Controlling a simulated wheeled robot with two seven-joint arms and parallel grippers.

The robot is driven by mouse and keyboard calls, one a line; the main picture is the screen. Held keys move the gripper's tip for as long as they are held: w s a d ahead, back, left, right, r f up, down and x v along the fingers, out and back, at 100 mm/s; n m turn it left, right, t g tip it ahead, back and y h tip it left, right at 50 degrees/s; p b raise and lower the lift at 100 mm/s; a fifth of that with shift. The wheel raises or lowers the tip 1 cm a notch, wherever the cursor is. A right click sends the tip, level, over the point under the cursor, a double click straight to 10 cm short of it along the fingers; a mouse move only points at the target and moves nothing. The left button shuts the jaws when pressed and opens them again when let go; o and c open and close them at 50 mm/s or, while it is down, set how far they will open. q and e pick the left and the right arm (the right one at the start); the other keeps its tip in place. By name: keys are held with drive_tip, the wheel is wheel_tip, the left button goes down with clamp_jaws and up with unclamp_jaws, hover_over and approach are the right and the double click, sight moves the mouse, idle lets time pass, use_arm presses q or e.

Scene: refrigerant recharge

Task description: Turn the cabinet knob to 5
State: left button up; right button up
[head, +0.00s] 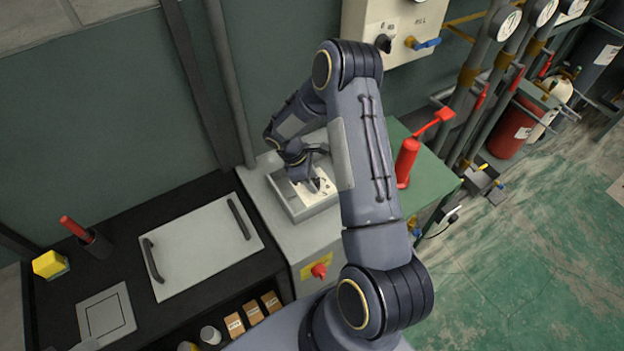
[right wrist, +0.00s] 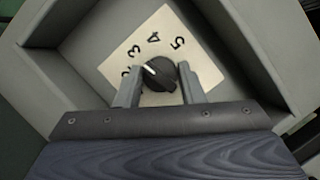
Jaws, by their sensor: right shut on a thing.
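The black cabinet knob (right wrist: 160,75) sits on a white number plate (right wrist: 112,67) with the figures 2, 3, 4 and 5 showing. Its white pointer line aims up and left, roughly between 2 and 3. My right gripper (right wrist: 156,72) has a grey finger on each side of the knob and is shut on it. In the head view my right gripper (head: 311,182) reaches down into the open grey box (head: 291,207) on the cabinet top (head: 308,235), largely covering the knob there. My left gripper is not in view.
A red cylinder with a lever (head: 407,160) stands right of the box, close to my right arm. A red switch (head: 319,270) is on the cabinet front. A wall panel (head: 360,22) with a black knob and blue handle is behind. A dark bench (head: 50,290) lies left.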

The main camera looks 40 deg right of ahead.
drive_tip(key=m+b, duration=0.3)
drive_tip(key=shift+w+d+f+g+y, duration=0.1)
drive_tip(key=shift+w+f+g+y, duration=0.1)
drive_tip(key=shift+g+y, duration=0.15)
drive_tip(key=m+b, duration=0.1)
drive_tip(key=m, duration=0.1)
drive_tip(key=m+y+b, duration=0.1)
drive_tip(key=shift+m+g+y, duration=0.25)
drive_tip(key=shift+m, duration=0.15)
drive_tip(key=m+b, duration=0.1)
drive_tip(key=m, duration=0.1)
drive_tip(key=m+y+b, duration=0.1)
drive_tip(key=m, duration=0.1)
drive_tip(key=shift+d+r+y, duration=0.15)
drive_tip(key=shift+d+y, duration=0.05)
drive_tip(key=shift+y, duration=0.1)
drive_tip(key=m, duration=0.2)
drive_tip(key=m+y+b, duration=0.1)
drive_tip(key=m, duration=0.1)
drive_tip(key=shift+s+d+m+y, duration=0.1)
drive_tip(key=shift+m+y, duration=0.2)
drive_tip(key=shift+m, duration=0.1)
drive_tip(key=o, duration=1)
drive_tip(key=shift+r, duration=0.1)
